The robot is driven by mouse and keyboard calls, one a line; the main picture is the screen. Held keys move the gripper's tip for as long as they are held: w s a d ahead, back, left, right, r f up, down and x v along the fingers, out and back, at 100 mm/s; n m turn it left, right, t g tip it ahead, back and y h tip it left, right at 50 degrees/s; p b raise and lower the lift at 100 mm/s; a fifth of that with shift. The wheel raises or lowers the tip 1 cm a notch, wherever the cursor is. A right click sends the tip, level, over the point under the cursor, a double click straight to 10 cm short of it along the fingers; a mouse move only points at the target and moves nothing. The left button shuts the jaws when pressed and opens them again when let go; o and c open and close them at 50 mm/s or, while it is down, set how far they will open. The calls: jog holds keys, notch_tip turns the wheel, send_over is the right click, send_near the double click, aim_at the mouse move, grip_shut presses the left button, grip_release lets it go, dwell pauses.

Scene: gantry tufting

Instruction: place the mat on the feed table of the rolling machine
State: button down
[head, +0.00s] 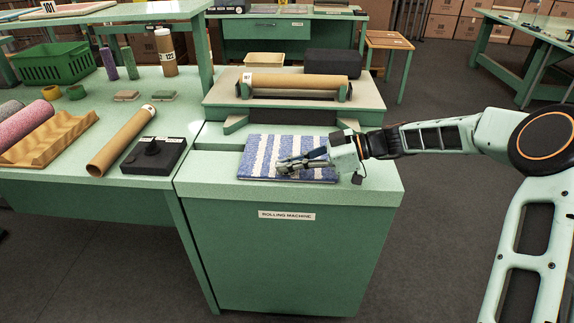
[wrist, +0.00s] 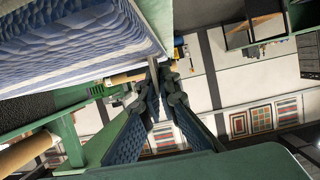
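The mat (head: 258,165), striped blue and white, lies over the pale green top (head: 208,174) of the rolling machine's feed table. It looks flat and low there; whether it fully rests on the surface I cannot tell. My gripper (head: 293,165) reaches in from the right, with its fingers over the mat's right half. In the wrist view the mat (wrist: 75,45) fills the upper left and its edge ends close to where my gripper's fingers (wrist: 153,80) converge. Whether the fingers pinch the mat is unclear.
A cardboard tube (head: 298,81) lies across the raised stand behind the mat. A bench on the left holds another tube (head: 122,140), a black block (head: 154,156), a wooden cradle (head: 50,140) and a green basket (head: 55,64). The table's front right corner is bare.

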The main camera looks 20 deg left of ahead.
jog(key=c, duration=2.2)
grip_release()
jog(key=shift+o, duration=0.2)
notch_tip(320, 180, up, 4)
send_over(331, 176)
jog(key=shift+d+r, duration=0.1)
